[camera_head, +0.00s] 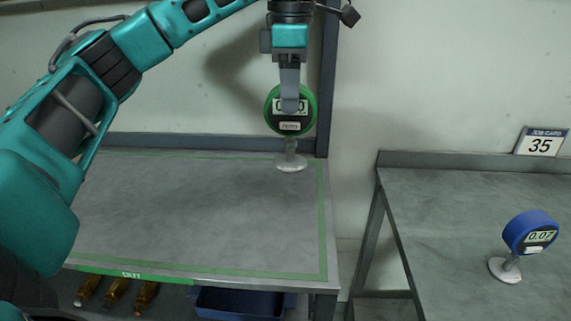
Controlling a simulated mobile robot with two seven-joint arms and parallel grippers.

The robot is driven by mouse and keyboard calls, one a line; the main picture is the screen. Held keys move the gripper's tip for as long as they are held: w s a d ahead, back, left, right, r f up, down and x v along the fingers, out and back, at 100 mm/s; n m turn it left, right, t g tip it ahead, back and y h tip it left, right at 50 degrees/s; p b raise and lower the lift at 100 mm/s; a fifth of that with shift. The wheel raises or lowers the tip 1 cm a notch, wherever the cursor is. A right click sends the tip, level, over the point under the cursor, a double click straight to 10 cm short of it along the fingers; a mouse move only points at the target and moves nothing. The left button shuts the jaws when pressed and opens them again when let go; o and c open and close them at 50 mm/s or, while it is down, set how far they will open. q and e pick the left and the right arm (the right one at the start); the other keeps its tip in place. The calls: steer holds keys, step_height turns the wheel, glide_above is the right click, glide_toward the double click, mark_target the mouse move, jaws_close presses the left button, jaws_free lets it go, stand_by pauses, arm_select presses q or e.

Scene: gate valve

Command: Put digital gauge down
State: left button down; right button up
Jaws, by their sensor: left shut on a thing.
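A digital gauge with a round green rim (291,127) is in the upper middle of the head view, upright, with its face towards me. It has a short stem and a pale round foot below. My left gripper (290,100) comes down from above and is shut on the gauge's upper part, covering some of its display. The foot is over the back right part of the grey table (190,210). I cannot tell whether it touches the surface. My right gripper is not in view.
A green line marked OUT (131,275) borders the bare tabletop. A blue bin (240,302) and several brownish items (117,291) sit below the table.

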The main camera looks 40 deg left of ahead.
mark_target(290, 161)
arm_select(q)
step_height(290, 161, down, 8)
steer(key=b, duration=0.2)
steer(key=shift+f+b, duration=0.15)
steer(key=shift+b, duration=0.2)
steer(key=shift+f, duration=2.5)
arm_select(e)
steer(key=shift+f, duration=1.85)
arm_select(q)
steer(key=shift+f, duration=0.1)
steer(key=c, duration=0.6)
jaws_free()
step_height(290, 161, up, 12)
steer(key=p, duration=0.3)
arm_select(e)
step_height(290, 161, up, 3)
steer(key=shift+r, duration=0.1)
